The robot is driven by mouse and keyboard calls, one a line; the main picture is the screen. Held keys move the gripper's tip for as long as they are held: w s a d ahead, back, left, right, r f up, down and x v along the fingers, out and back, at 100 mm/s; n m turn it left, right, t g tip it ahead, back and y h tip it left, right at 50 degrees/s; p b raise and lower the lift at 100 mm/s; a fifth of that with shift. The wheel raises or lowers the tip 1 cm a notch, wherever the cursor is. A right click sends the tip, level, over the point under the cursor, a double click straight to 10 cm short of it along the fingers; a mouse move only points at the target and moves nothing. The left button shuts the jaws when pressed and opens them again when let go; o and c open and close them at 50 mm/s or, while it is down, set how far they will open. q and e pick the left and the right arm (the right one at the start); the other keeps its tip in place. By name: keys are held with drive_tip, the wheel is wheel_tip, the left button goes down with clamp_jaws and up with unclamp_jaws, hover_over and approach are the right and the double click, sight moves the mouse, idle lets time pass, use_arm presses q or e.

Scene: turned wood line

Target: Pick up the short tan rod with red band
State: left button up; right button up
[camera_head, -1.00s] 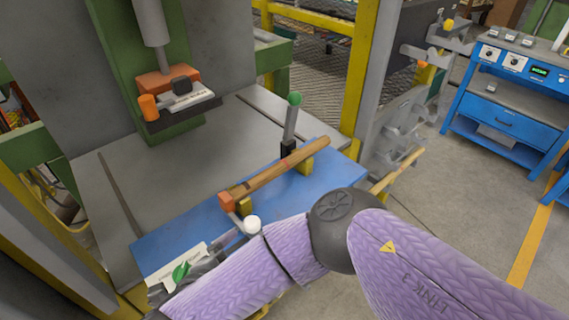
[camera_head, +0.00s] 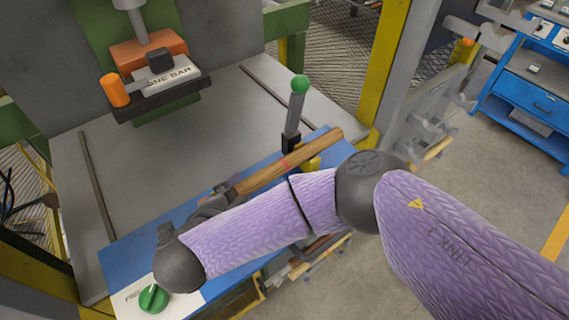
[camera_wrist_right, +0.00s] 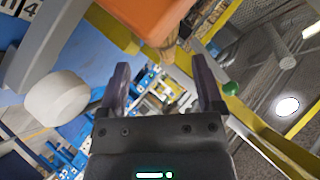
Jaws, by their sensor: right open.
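A tan wooden rod (camera_head: 310,151) with a red band lies slantwise over the blue panel (camera_head: 130,250), on a yellow support (camera_head: 312,163). It passes just behind my purple right arm, and its lower left end is hidden. My right gripper is mostly hidden behind that arm in the head view. In the right wrist view my right gripper (camera_wrist_right: 161,66) is open, with nothing between its fingers. A large orange block (camera_wrist_right: 138,15) is close beyond the fingers at the top of that view. My left gripper is out of view.
A lever with a green ball (camera_head: 299,85) stands beside the rod; its ball also shows in the right wrist view (camera_wrist_right: 229,88). A white knob (camera_wrist_right: 56,98) is left of my fingers. More rods (camera_head: 318,262) sit below the panel. The grey plate (camera_head: 210,135) is clear.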

sight(252, 186)
drive_tip(key=x, duration=0.4)
drive_tip(key=shift+w+d+r, duration=0.1)
drive_tip(key=shift+w+d, duration=0.05)
drive_tip(key=shift+w, duration=0.25)
clamp_jaws()
